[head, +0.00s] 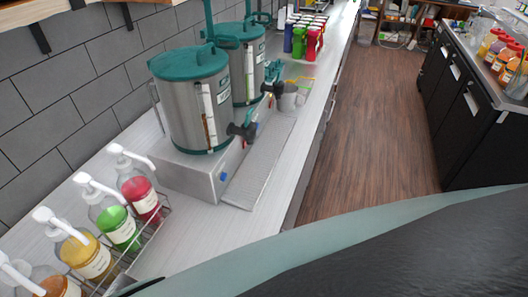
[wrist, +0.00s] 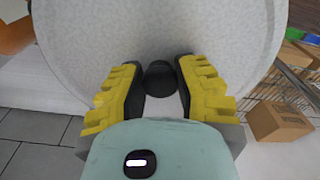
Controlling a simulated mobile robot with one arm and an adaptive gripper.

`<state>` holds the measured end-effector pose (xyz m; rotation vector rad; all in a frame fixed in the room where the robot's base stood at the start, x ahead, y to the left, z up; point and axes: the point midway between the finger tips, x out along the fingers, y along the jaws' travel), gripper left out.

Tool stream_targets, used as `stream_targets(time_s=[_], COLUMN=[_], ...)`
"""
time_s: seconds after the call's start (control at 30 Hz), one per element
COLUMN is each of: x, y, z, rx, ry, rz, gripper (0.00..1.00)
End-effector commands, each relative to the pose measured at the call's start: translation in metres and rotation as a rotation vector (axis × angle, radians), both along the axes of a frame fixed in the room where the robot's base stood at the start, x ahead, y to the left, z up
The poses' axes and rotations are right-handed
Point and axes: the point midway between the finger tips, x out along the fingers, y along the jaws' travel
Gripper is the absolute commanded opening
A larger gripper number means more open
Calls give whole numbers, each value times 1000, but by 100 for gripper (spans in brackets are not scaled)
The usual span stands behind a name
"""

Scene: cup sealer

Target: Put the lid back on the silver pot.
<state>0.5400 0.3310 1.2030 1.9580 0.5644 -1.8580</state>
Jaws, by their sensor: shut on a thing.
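In the wrist view my gripper (wrist: 161,70) has its two yellow-and-black fingers closed on the black knob (wrist: 160,82) of a large round, pale grey lid (wrist: 160,25). The lid fills the upper middle of that view and hides what is beneath it. Neither the lid nor my gripper shows in the head view. There, two silver urns, a near one (head: 195,105) and a far one (head: 246,70), stand with teal tops on. I cannot tell whether either is the task's silver pot.
Several pump bottles (head: 88,257) stand in a wire rack on the counter (head: 130,135). A drip tray (head: 257,165) lies before the urns. A dark cabinet (head: 480,120) stands across the clear wooden floor (head: 385,120). A cardboard box (wrist: 281,121) is right of the lid.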

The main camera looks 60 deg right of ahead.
Motion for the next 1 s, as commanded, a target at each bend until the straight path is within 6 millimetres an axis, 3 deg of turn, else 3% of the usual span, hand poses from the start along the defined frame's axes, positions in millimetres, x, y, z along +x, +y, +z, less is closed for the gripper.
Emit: stream_targets(time_s=[0.3, 0.33, 0.57, 0.73, 0.8, 1.0], x=[1, 1, 1, 0, 0, 0], y=[-1, -1, 0, 0, 0, 0], z=[1, 1, 0, 0, 0, 0], rx=[1, 1, 0, 0, 0, 0], ry=[-1, -1, 0, 0, 0, 0], rz=[-3, -3, -2, -1, -1, 0], gripper=[0, 34, 58, 59, 70, 91])
